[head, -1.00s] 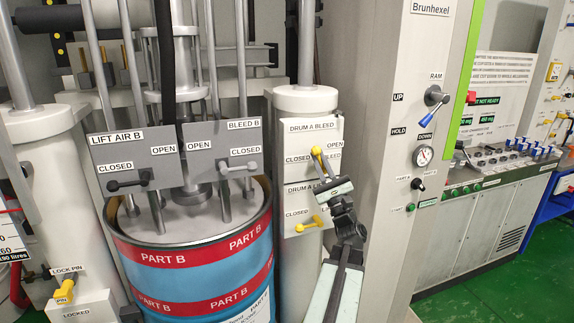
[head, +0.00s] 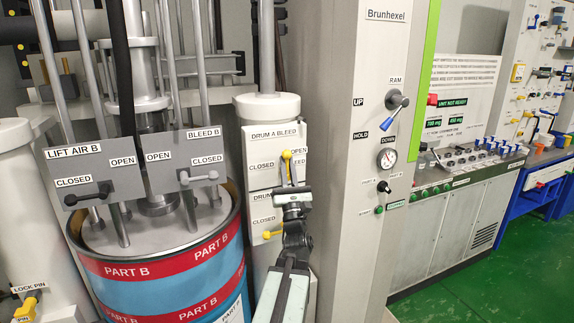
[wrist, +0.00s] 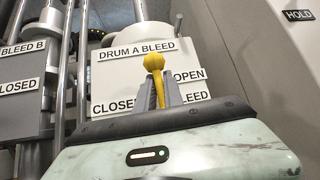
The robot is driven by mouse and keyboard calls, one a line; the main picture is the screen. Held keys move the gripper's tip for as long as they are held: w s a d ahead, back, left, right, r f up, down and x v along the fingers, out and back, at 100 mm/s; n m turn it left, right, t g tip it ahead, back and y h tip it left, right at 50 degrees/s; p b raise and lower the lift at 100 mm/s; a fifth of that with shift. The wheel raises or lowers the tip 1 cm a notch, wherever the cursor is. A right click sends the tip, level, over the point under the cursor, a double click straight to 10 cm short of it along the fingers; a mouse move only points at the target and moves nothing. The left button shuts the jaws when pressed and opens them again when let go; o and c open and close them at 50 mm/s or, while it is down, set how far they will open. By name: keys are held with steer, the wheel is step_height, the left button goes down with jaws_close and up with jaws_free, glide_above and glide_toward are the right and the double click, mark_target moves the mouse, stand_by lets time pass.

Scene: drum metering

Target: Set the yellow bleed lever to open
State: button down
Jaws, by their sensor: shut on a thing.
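The yellow bleed lever (head: 287,155) is on the white DRUM A BLEED panel (head: 258,150), with CLOSED at its left and OPEN at its right. My gripper (head: 290,184) is at the lever, reaching up from below.
A second yellow lever (head: 271,234) on the panel below sits close to my arm, beside a CLOSED label. The blue PART B drum (head: 170,285) and grey lever panel (head: 140,165) stand at the left. A grey column (head: 350,200) stands close at the right.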

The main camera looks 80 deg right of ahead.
steer(key=shift+w+a, duration=0.1)
steer(key=c, duration=1.7)
jaws_free()
steer(key=shift+o, duration=0.9)
steer(key=shift+a+r, duration=0.1)
steer(key=shift+r, duration=0.05)
